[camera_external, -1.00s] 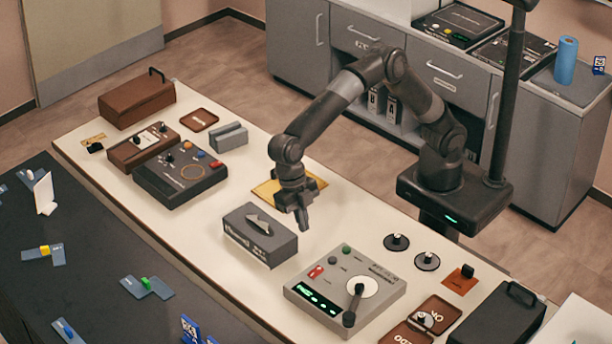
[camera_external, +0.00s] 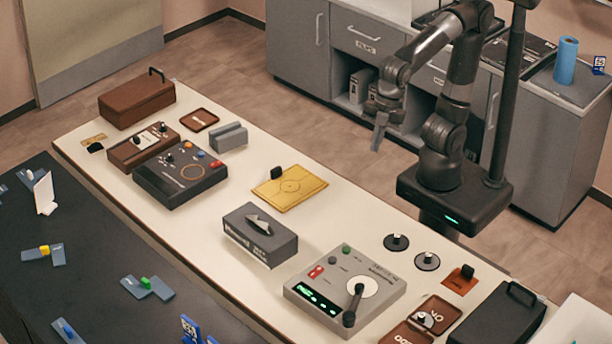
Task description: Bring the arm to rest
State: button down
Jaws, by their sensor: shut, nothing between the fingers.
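My gripper (camera_external: 379,139) hangs in the air at the end of my raised, folded arm, off the far side of the white table (camera_external: 330,215). Its fingers are together and point down, with nothing between them. It is clear of the tabletop things. Below and to its left, a yellow plate (camera_external: 290,187) with a small black knob lies flat on the table.
A grey console (camera_external: 345,290) with a lever, black discs (camera_external: 427,261) and a black case (camera_external: 497,315) occupy the table's right part. Dark and brown boxes (camera_external: 137,101) fill its left end. Grey cabinets (camera_external: 298,38) stand behind my arm.

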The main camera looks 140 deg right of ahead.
jog(key=s+f+m+t, duration=0.1)
jog(key=s+f+m, duration=0.1)
jog(key=s, duration=0.4)
jog(key=s+d+f+m+t, duration=0.1)
jog(key=s+f+m, duration=0.1)
jog(key=s, duration=0.5)
jog(key=shift+d+f+m, duration=0.15)
jog(key=shift+d+m, duration=0.15)
jog(key=shift+m, duration=0.6)
dwell(1.1)
